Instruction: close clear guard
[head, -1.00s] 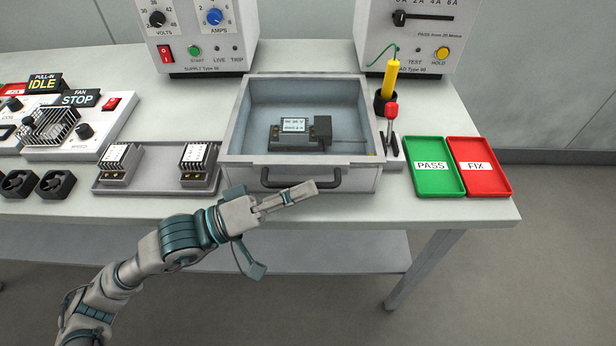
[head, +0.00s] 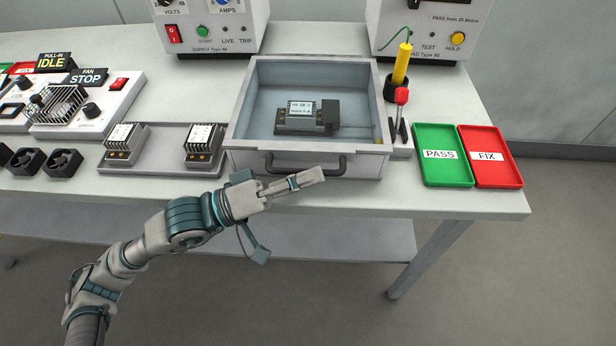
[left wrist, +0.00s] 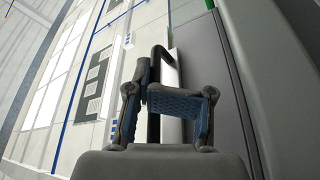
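The grey box (head: 240,147) on the bench has a dark bar handle (head: 335,170) on its front. A device with a white label (head: 300,108) shows inside it. I cannot make out a separate clear panel or tell whether the guard is up or down. My left gripper (head: 318,175) is in front of the handle, its fingers overlapping the handle's lower edge in the head view. In the left wrist view its fingers (left wrist: 172,108) stand apart, with the dark handle (left wrist: 160,52) showing between them. I cannot tell if they touch it. My right gripper is out of view.
A tray with two modules (head: 163,162) is left. The floor before the bench is clear.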

